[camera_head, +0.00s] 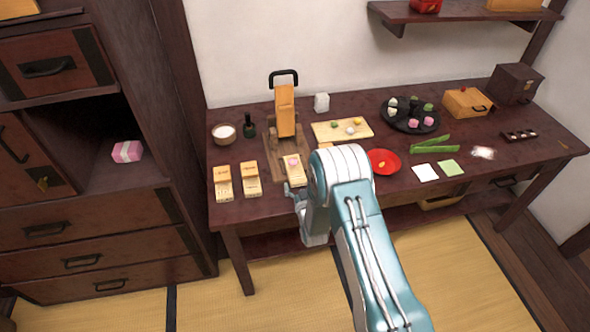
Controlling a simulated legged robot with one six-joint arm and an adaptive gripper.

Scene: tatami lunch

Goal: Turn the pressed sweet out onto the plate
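A light wooden mould (296,177) with a pink spot (292,161), perhaps the pressed sweet, lies at the front of the wooden press (285,112). Two similar wooden moulds (222,188) (250,180) lie to its left. My gripper (302,205) is at the table's front edge, just in front of the mould with the pink spot. My arm partly hides it, so its fingers and any contact with the mould are unclear.
A dark round tray (388,119) with small sweets and a pale board (330,132) with sweets stand behind the plate. A white bowl (223,139) and dark bottle (249,127) stand at left. White (425,173) and green squares (451,167) lie right of the plate.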

